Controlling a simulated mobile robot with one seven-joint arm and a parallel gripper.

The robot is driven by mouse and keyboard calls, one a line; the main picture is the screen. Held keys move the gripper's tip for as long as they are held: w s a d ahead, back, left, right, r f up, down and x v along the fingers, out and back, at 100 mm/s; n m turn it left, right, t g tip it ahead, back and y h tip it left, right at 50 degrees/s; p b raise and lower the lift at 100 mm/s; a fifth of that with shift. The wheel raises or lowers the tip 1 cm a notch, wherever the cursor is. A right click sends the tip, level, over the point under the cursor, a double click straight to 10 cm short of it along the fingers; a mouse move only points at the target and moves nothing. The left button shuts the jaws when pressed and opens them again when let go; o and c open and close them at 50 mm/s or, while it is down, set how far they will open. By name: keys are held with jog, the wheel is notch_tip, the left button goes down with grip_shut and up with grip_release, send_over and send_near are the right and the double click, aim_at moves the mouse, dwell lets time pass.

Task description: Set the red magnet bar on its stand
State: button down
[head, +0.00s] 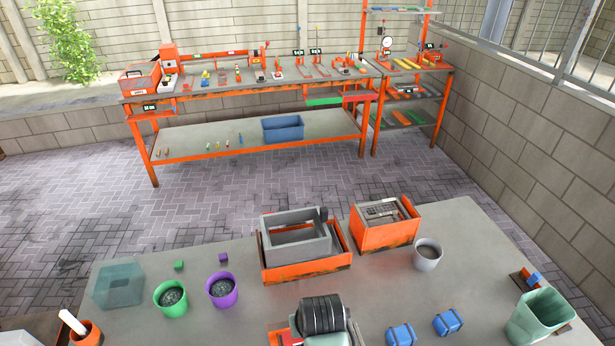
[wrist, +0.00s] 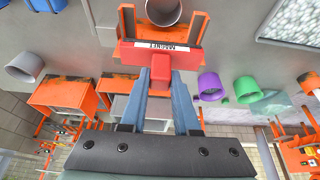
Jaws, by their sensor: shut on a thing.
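In the wrist view, my gripper (wrist: 158,77) is shut on the red magnet bar (wrist: 161,64), with a blue-grey finger on each side of it.
In the head view, an orange tray with a grey box (head: 305,274), an orange bin (head: 385,236), a grey cup (head: 427,254), green (head: 171,299) and purple (head: 221,291) cups, and blue blocks (head: 447,322) stand on the table. The table between the purple cup and tray is clear.

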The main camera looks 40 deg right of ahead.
jog(key=shift+f+b, duration=1.4)
jog(key=shift+f, duration=0.9)
jog(key=c, duration=0.6)
grip_release()
jog(key=shift+o, duration=0.2)
jog(key=b+v, duration=0.2)
jog(key=v, duration=1.1)
jog(key=shift+w, duration=0.1)
